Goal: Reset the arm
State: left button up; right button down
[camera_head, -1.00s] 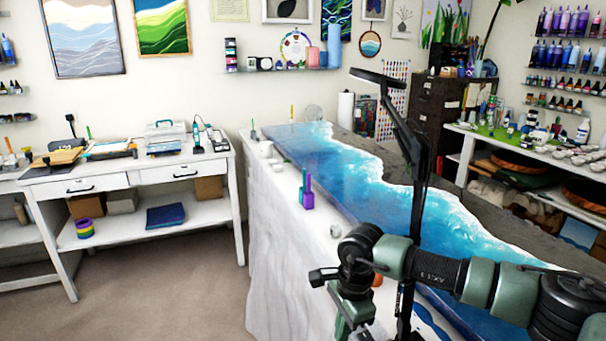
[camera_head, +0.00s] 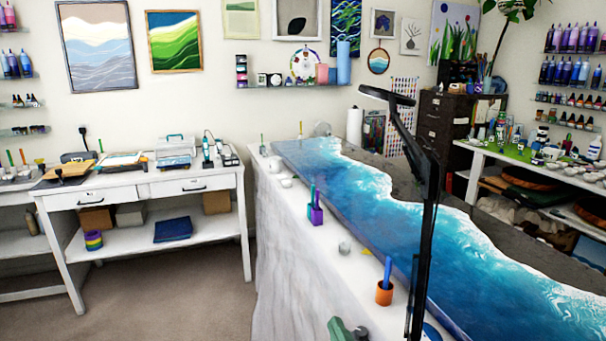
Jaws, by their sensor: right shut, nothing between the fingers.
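The rest of my right arm is out of the picture. My left gripper is not in view.
The long table holds a blue and white wave resin panel (camera_head: 370,205). A black lamp stand (camera_head: 424,215) rises at its near side. An orange cup (camera_head: 384,293) and a purple holder (camera_head: 315,214) stand along the edge. A white workbench (camera_head: 150,195) is at left; the floor between is clear.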

jog(key=s+d+f+m+g+h, duration=0.25)
jog(key=s+d+f+m, duration=0.2)
jog(key=f, duration=0.25)
jog(key=s+d+f+m+g+h, duration=0.1)
jog(key=s+d+f+m+g, duration=0.2)
jog(key=s+d+f+g, duration=0.25)
jog(key=s+d+f+m+g, duration=0.25)
jog(key=s+f, duration=0.25)
jog(key=s, duration=0.4)
jog(key=s+d+f+m+g, duration=0.2)
jog(key=s+f+g, duration=0.15)
jog(key=s, duration=0.55)
notch_tip(320, 180, down, 25)
jog(key=s+d+f+n+g, duration=0.1)
jog(key=s+d+f+g, duration=0.1)
jog(key=s+f, duration=1.5)
jog(key=shift+s+d+f, duration=0.2)
jog(key=shift+s+f, duration=0.1)
jog(key=shift+f, duration=0.05)
